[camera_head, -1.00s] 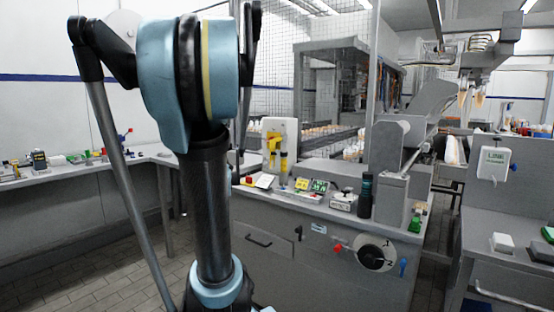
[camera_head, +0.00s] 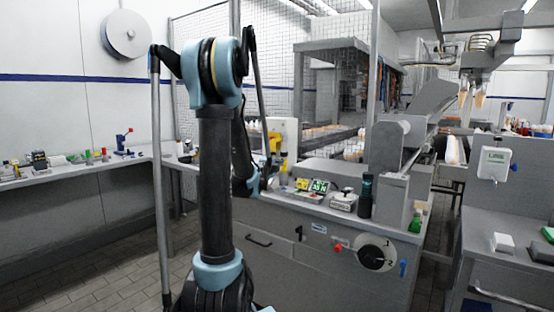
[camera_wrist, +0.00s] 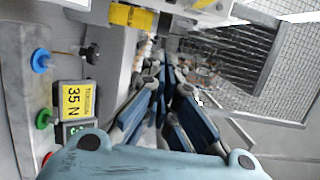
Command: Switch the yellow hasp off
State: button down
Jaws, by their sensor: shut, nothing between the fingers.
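The yellow hasp (camera_head: 275,142) is on a pale upright box (camera_head: 290,130) at the left end of the grey counter. My arm partly covers it in the head view. In the wrist view the yellow hasp (camera_wrist: 132,16) shows at the top edge, with its upper part cut off. My gripper (camera_wrist: 160,78) is shut and empty, with its dark blue fingers pointing up the picture, below and right of the hasp. A visible gap separates them in the picture. In the head view my gripper (camera_head: 266,172) is small and dark beside the box, and its fingertips are hard to make out.
A yellow "35 N" label block (camera_wrist: 77,100) and blue (camera_wrist: 41,60) and green (camera_wrist: 43,118) knobs lie left of my gripper. A black bottle (camera_head: 365,195) stands farther right on the counter (camera_head: 320,215). A mesh fence (camera_wrist: 285,40) rises behind.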

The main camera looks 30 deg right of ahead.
aim_at(284, 154)
jog(key=x, duration=0.9)
jog(key=shift+w+d, duration=0.15)
jog(key=shift+w, duration=1.15)
jog(key=shift+w+a, duration=0.6)
jog(key=shift+w, duration=0.35)
jog(key=shift+d, duration=0.1)
